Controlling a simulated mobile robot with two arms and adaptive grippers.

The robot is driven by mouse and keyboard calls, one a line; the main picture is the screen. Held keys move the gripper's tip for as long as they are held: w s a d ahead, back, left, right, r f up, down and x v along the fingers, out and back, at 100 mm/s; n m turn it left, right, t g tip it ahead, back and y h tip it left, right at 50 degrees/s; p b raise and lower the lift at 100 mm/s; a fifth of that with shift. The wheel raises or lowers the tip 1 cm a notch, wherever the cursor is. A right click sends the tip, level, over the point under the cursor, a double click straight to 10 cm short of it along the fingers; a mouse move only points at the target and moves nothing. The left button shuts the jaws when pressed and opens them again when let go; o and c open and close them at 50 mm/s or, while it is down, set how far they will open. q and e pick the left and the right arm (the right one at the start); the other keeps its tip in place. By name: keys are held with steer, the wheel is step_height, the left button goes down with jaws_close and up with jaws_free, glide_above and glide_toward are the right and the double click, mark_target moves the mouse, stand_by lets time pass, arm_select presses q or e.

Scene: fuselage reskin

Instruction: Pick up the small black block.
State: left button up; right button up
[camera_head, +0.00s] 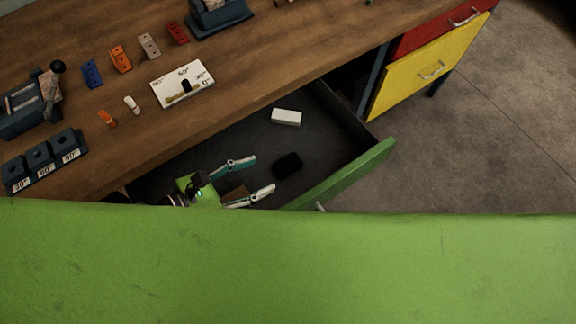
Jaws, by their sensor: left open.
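The small black block (288,164) lies on the dark floor of an open green-fronted drawer (347,172). My left gripper (264,174) is over the drawer with its two fingers spread. The fingertips point right toward the black block, which sits just beyond them. The gripper is open with nothing between its fingertips. Whether the fingers touch the block cannot be told. My right gripper is not in view.
A white block (286,117) and a partly hidden brown block (236,194) lie in the drawer. The wooden workbench (200,110) holds coloured blocks, a white gauge plate (182,84) and dark angle-marked holders (43,157). A large green surface (290,265) covers the foreground.

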mark_target(296, 158)
arm_select(q)
steer(key=shift+w+d+p, duration=0.3)
steer(key=shift+d, duration=0.05)
steer(key=p+x, duration=0.1)
steer(key=x, duration=0.5)
steer(key=shift+w+d+f, duration=0.1)
steer(key=shift+w+d, duration=0.05)
steer(key=shift+d, duration=0.05)
steer(key=shift+p+x, duration=0.55)
steer(key=shift+x, duration=2.6)
jaws_close()
steer(key=shift+w+r, duration=0.1)
steer(key=shift+r, duration=0.2)
